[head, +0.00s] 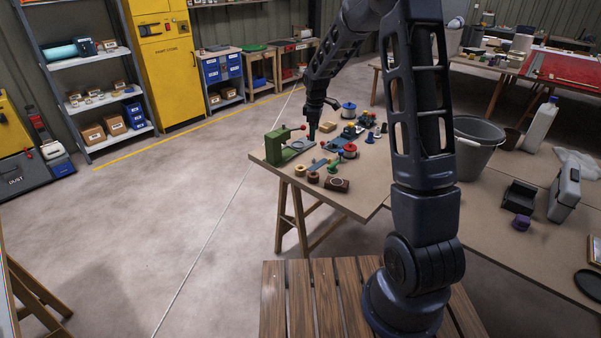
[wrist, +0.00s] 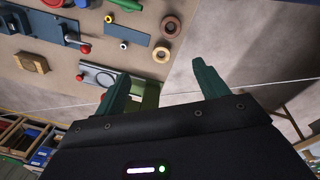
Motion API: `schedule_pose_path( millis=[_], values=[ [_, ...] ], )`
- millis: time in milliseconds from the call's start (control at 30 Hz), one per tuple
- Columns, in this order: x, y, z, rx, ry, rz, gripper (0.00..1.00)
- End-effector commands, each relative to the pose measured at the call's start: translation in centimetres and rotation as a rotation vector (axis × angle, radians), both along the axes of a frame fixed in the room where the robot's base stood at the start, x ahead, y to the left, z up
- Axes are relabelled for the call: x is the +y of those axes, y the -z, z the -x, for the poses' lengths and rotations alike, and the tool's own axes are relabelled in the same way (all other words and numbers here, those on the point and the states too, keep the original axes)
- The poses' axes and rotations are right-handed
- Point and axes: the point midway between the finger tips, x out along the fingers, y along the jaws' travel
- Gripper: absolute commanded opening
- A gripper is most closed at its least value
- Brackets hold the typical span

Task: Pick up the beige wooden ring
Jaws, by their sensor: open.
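The beige wooden ring (head: 300,170) lies flat near the left front edge of the wooden table, and it also shows in the wrist view (wrist: 161,54), beyond the gap between my fingers. A darker reddish-brown ring (wrist: 171,27) lies beside it, and shows in the head view (head: 313,177) too. My gripper (wrist: 162,78) is open and empty, with its two green fingers spread. In the head view my gripper (head: 313,138) points down over the table near the green clamp-like tool, farther back than the beige ring.
The green tool (head: 277,145) with a red ball knob stands close to the rings. The floor left of the table is clear.

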Motion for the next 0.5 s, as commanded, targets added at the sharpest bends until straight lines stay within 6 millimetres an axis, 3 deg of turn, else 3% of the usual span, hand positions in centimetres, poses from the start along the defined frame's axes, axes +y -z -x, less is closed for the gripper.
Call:
schedule_pose_path(
  millis=[100, 300, 500],
  values=[
    [1.7, 3.7, -1.7, 0.027, -0.085, 0.007, 0.73],
    [3.9, 8.6, -3.6, 0.055, -0.202, 0.013, 0.73],
    [4.9, 10.7, -4.4, 0.066, -0.254, 0.013, 0.73]
  ],
)
